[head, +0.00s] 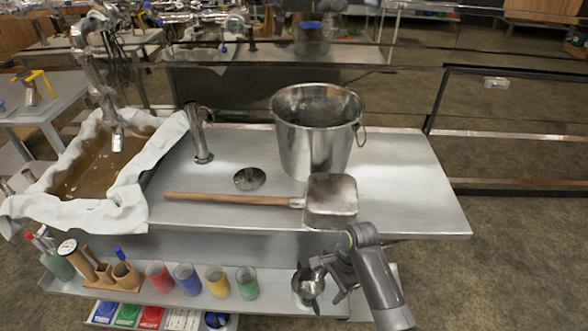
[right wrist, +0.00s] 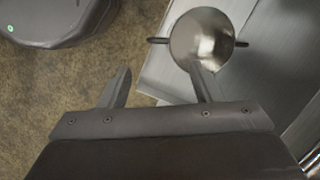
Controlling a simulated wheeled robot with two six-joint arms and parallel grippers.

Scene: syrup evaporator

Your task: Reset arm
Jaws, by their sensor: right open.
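My right gripper (head: 331,280) is at the front edge of the steel bench, beside a small shiny metal cup (head: 308,285) on the lower front shelf. In the right wrist view its two fingers (right wrist: 162,84) are spread apart with nothing between them. A round shiny metal vessel with dark side tabs (right wrist: 202,40) is just beyond the right-hand finger there; I cannot tell whether they touch. My left gripper is not in view.
A steel bucket (head: 316,140) and a wooden-handled scoop (head: 331,196) rest on the bench (head: 420,200). A cloth-lined syrup pan (head: 95,165) is at left. Coloured cups (head: 187,278) line the lower shelf. Floor (head: 510,260) is clear at right.

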